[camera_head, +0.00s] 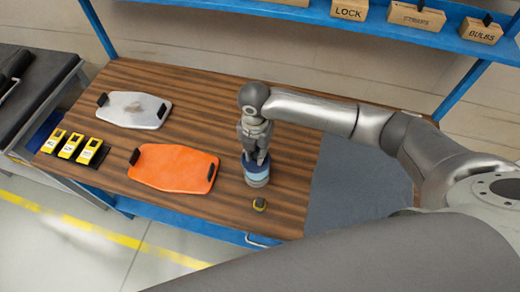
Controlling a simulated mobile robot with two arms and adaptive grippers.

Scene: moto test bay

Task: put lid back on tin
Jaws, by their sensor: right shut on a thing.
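A small round tin (257,180) with a pale lower wall and a blue upper part stands upright on the wooden bench. My right gripper (255,160) points down directly over it and is shut on its blue top part, which looks like the lid (256,169). The lid is at the tin's top; I cannot tell whether it is seated or just held there. The fingers partly hide the lid. My left gripper is not in view.
An orange panel (174,169) and a silver panel (133,109) lie to the left on the bench (200,90). Several yellow devices (71,146) stand at its left edge. A grey mat (355,190) lies right.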

